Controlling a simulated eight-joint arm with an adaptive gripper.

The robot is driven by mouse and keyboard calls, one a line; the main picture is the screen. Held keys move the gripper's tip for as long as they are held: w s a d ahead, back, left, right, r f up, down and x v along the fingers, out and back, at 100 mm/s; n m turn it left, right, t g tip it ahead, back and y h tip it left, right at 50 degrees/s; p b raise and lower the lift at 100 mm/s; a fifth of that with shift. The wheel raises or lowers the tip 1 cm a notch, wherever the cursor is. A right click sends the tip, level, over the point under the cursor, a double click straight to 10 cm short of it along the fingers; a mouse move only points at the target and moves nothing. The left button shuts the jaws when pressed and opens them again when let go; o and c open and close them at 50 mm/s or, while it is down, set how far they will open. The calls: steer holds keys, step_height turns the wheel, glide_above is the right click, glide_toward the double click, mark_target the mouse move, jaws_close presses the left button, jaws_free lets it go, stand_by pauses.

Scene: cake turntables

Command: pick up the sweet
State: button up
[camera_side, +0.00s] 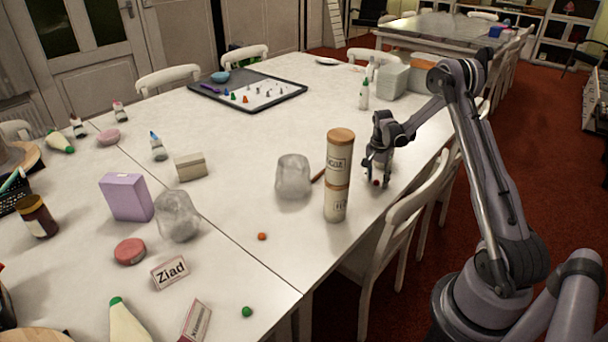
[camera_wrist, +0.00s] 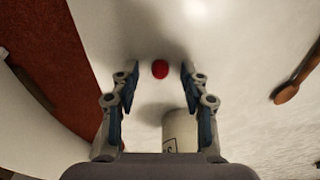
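A small round red sweet (camera_wrist: 160,69) lies on the white table, centred between my fingertips in the wrist view. In the side view the red sweet (camera_side: 376,183) shows low at the fingers, close to the table's right edge. My gripper (camera_wrist: 158,82) is open, with one finger on each side of the sweet and neither visibly touching it. In the side view my gripper (camera_side: 377,172) points down, just right of the tall canisters. An orange ball (camera_side: 262,236) and a green ball (camera_side: 247,311) lie nearer the front, apart from my gripper.
Stacked canisters with a wooden lid (camera_side: 340,150) stand close left of my gripper; a canister also shows in the wrist view (camera_wrist: 180,130). A wooden spoon (camera_wrist: 298,80) lies to the right there. A clear lumpy vessel (camera_side: 293,177) stands left of the canisters. A chair (camera_side: 400,220) adjoins the table edge.

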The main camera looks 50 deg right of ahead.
steer(key=c, duration=0.8)
steer(key=shift+o, duration=0.2)
